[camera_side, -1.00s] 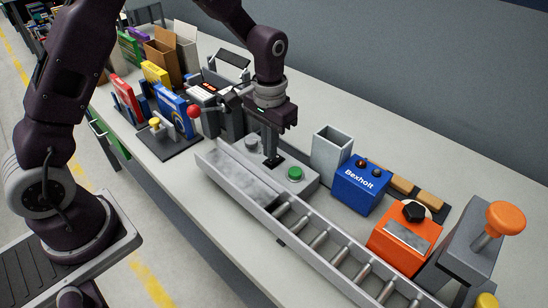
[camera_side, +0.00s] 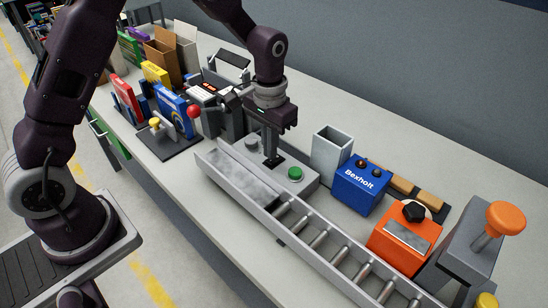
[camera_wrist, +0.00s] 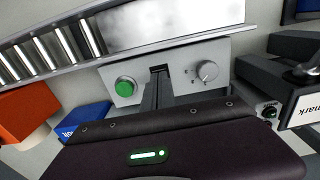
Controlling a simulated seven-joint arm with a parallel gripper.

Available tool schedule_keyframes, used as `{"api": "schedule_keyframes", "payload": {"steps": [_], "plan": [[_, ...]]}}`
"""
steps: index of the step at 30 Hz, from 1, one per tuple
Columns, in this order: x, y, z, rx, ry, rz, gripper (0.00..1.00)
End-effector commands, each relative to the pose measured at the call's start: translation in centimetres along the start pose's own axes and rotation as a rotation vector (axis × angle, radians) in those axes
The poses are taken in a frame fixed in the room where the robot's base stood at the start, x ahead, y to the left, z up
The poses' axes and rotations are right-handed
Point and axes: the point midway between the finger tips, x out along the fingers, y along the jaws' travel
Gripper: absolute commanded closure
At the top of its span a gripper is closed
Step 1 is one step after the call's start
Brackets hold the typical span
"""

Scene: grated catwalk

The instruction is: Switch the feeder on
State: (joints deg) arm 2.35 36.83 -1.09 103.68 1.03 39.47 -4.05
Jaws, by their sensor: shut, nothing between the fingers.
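The feeder is a grey trough with rollers (camera_side: 316,238) and a pale control box (camera_side: 308,186) along its back side. A round green button (camera_side: 295,174) is on the right of the box in the side view; it also shows in the wrist view (camera_wrist: 125,87). A grey round knob (camera_side: 251,142) is at the other end, with small marks around it in the wrist view (camera_wrist: 207,71). My gripper (camera_side: 272,160) is shut and points down at the box between button and knob. Its tips hide that spot, and I cannot tell whether they touch it.
A grey open bin (camera_side: 331,150), a blue Bexholt box (camera_side: 361,186) and an orange box (camera_side: 404,233) stand to the right. A red ball-topped lever (camera_side: 194,112) and a dark device (camera_side: 221,110) stand to the left. An orange mushroom knob (camera_side: 505,218) is far right.

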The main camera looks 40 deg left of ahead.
Motion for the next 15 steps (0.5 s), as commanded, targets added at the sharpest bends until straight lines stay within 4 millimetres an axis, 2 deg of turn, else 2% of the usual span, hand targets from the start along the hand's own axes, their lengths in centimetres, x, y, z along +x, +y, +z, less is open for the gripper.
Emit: {"api": "schedule_keyframes", "payload": {"steps": [15], "plan": [[0.83, 0.00, 0.02, 0.000, -0.002, 0.000, 1.00]]}}
